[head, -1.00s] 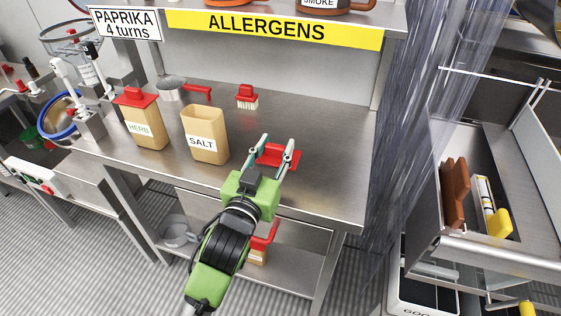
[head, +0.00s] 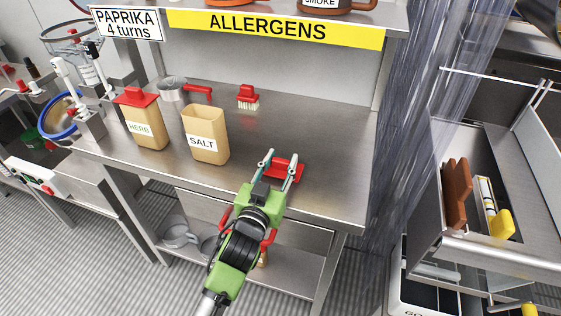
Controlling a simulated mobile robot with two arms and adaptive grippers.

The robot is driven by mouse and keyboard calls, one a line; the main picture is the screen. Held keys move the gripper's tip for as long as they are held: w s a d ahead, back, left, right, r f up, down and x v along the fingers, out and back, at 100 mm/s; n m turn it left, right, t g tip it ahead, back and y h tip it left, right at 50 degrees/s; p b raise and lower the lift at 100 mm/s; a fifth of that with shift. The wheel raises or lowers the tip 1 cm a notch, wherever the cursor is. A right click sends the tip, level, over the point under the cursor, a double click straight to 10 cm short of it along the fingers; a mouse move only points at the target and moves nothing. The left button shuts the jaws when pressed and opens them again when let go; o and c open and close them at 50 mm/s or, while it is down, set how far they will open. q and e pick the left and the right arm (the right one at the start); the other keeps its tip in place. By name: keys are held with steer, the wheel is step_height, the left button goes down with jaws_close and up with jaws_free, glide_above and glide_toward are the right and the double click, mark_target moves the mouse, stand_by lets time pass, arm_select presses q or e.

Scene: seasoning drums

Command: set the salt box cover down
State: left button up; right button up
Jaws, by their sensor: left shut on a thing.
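The salt box (head: 205,140) stands upright and open-topped on the steel table, its SALT label facing me. The red salt box cover (head: 285,172) is off the box, to its right near the table's front edge. My left gripper (head: 279,166) is shut on the red cover, with a finger on either side. The cover is at or close above the tabletop; I cannot tell whether it touches. My right gripper is not in view.
The herb box (head: 141,120) with its red cover stands left of the salt box. The tabletop (head: 315,135) behind and right of the cover is clear.

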arm_select(q)
steer(key=o, duration=0.9)
steer(key=shift+f, duration=0.1)
steer(key=shift+r, duration=0.2)
steer(key=p+v, duration=0.3)
steer(key=v, duration=0.9)
steer(key=shift+p, duration=0.35)
